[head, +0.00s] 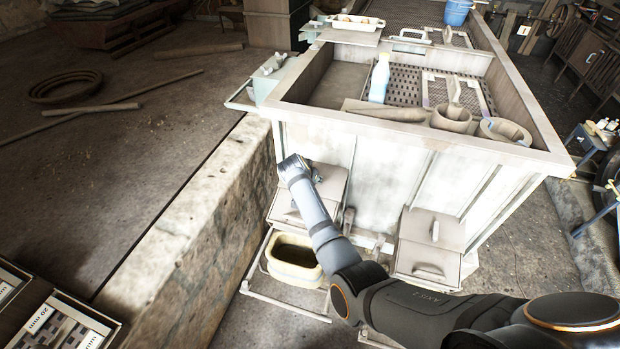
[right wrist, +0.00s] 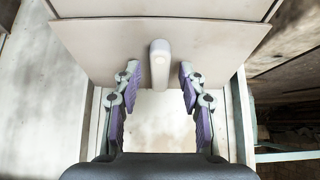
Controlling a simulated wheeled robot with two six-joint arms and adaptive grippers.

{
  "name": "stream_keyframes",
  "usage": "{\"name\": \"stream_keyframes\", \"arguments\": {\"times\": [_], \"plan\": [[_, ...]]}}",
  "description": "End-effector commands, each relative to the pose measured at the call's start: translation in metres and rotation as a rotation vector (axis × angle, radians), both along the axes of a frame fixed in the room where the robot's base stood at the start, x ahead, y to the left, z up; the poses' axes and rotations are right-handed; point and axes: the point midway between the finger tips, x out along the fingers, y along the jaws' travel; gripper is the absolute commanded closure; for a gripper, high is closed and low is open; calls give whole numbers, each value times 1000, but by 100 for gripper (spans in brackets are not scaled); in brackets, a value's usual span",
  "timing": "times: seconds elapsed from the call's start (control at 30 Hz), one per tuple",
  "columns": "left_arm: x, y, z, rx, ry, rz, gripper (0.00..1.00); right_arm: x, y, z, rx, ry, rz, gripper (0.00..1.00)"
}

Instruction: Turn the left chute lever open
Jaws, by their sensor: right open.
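The left chute (head: 333,186) is a pale box on the front of the large hopper. My right arm reaches across to it from the right, and my right gripper (head: 316,175) is close to its upper face. In the right wrist view, the left chute lever (right wrist: 159,62) is a pale, round-ended bar standing out from a flat panel. My right gripper (right wrist: 157,78) is open, with one purple-padded finger on each side of the lever and a gap on both sides. In the head view the lever is hidden behind the gripper. My left gripper is not in view.
A yellowish tub (head: 291,250) stands on a frame under the left chute. The right chute (head: 428,246), with its own lever (head: 435,231), is to the right. A stone ledge (head: 215,205) runs along the left. A bottle (head: 379,78) stands in the hopper above.

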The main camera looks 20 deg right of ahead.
Motion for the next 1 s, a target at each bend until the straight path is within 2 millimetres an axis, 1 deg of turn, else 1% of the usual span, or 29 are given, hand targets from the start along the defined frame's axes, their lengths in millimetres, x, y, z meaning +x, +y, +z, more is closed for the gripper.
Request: {"name": "stream_keyframes", "arguments": {"times": [0.1, 0.17, 0.27, 0.4, 0.5, 0.6, 0.73, 1.0], "plan": [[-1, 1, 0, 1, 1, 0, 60, 0, 0, 2, 0, -2, 1, 58], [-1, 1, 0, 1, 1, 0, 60, 1, 0, 8, 0, -4, 0, 58], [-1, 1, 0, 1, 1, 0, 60, 1, 0, 26, 2, -5, 0, 58], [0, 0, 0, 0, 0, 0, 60, 1, 0, 59, 1, -6, 0, 58], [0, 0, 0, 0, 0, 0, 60, 1, 0, 78, 1, -3, 0, 58], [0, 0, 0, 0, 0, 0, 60, 1, 0, 92, 1, -2, 0, 58], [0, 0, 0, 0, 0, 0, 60, 0, 0, 99, 0, 0, 0, 58], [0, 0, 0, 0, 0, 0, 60, 0, 0, 100, 0, 0, 0, 58]]}}
